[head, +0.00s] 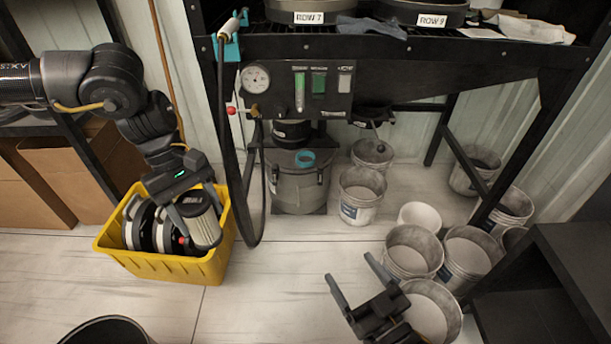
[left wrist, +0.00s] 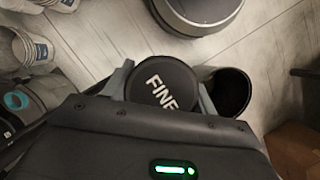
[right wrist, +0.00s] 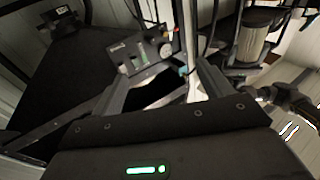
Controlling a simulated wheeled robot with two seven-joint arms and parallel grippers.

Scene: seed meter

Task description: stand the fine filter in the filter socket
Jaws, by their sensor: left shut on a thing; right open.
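The fine filter (head: 203,228) is a pale pleated cylinder with dark end caps. My left gripper (head: 197,211) is shut on it at the right part of the yellow crate (head: 170,266); I cannot tell whether the filter touches the crate. In the left wrist view the filter's black cap (left wrist: 160,84) reads "FINE" between the fingers. My right gripper (head: 351,270) is open and empty over the floor, left of the buckets. No filter socket can be told for certain; a grey canister (head: 299,187) with a teal ring (head: 305,158) on top stands under the bench.
The crate also holds black-and-white discs (head: 138,228). Several buckets (head: 412,252) stand at the right. A gauge (head: 256,78) and panel (head: 320,88) hang under the bench, with a black hose (head: 226,140) looping down. Floor between crate and buckets is clear.

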